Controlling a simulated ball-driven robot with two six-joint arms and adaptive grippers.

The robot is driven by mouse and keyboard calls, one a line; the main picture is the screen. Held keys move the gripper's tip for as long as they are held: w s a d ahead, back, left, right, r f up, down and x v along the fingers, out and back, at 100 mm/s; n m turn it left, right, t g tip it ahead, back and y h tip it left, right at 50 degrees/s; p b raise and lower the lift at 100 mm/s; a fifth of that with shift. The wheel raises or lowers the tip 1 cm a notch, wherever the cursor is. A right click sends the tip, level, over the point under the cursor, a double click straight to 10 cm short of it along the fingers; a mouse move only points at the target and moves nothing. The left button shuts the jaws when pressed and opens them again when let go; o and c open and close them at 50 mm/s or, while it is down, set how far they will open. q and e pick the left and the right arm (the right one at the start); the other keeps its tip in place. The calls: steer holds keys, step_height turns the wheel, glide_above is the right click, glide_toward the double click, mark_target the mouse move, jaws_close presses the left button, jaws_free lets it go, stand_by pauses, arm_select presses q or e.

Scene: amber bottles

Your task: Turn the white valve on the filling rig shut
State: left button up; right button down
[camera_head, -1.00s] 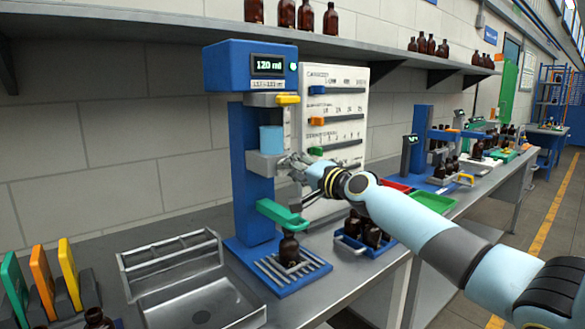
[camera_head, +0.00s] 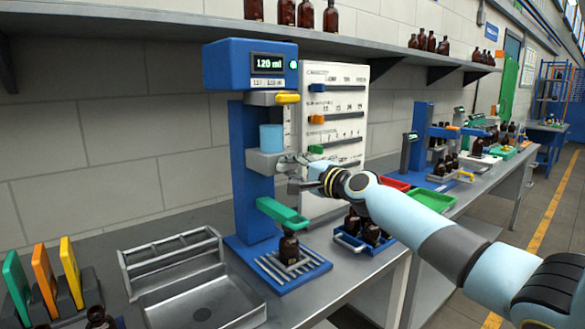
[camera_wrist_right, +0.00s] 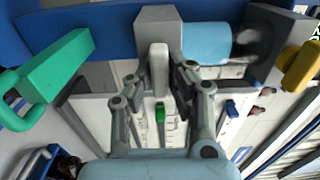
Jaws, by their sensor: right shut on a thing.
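The filling rig (camera_head: 252,205) is a blue column with a display reading 120 ml, a light-blue cylinder (camera_head: 271,138) and a grey block (camera_head: 266,165) below it. My right gripper (camera_head: 292,172) is at the front of this block. In the right wrist view, the white valve handle (camera_wrist_right: 159,68) stands out from the grey block between the fingers of my right gripper (camera_wrist_right: 160,84), which is shut on it. In the head view the fingers largely hide the handle. My left gripper is out of view.
A green lever (camera_head: 281,213) sits below the block, above an amber bottle (camera_head: 289,248) on the rig's slatted base. A yellow lever (camera_head: 288,99) is above the cylinder. A white panel with coloured sliders (camera_head: 333,120) stands just behind. A blue bottle crate (camera_head: 352,243) is to the right.

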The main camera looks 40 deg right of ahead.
steer(key=c, duration=1.2)
jaws_free()
steer(key=shift+c, duration=0.2)
steer(key=s, duration=0.7)
steer(key=shift+s+d, duration=0.2)
steer(key=shift+d, duration=0.15)
steer(key=shift+f, duration=0.1)
